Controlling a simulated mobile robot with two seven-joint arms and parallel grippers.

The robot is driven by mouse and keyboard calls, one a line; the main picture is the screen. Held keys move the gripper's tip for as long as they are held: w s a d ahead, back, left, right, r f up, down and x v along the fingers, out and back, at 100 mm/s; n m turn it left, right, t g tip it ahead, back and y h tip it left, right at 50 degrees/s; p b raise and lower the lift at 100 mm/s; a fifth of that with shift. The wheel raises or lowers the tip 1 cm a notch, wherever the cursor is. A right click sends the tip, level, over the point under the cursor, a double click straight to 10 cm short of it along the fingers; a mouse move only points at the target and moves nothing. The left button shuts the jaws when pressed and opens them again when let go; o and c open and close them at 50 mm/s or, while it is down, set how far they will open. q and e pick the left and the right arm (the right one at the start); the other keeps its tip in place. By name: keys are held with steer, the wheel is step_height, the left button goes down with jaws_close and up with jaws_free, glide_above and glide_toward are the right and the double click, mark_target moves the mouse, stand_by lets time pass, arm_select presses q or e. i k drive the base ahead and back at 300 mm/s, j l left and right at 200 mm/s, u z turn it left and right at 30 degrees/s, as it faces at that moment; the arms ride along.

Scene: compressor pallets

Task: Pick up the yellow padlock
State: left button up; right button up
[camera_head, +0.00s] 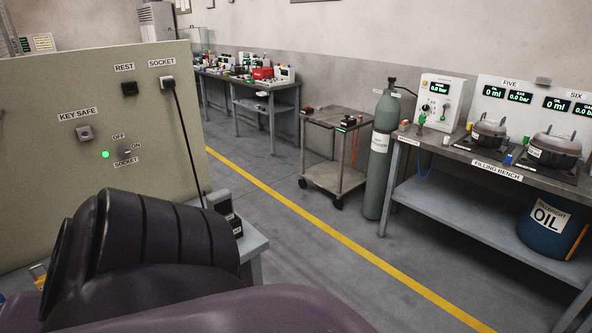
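A small yellow item (40,280) shows at the lower left edge, low in front of the beige panel. It looks like the yellow padlock, but it is small and partly hidden behind my dark arm, so I cannot be certain. My arm's large dark links fill the lower left and bottom of the view. Neither of my grippers shows, and I see no fingers near the yellow item.
The beige panel (55,180) carries a key safe, a switch with a green light and a plugged-in black cable (186,135). A trolley (335,178), a grey-green cylinder (379,165) and the filling bench (470,212) stand beyond. Floor along the yellow line (330,231) is clear.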

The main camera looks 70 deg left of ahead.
mark_target(39, 282)
steer(key=i+u, duration=0.15)
steer(key=u, duration=2.55)
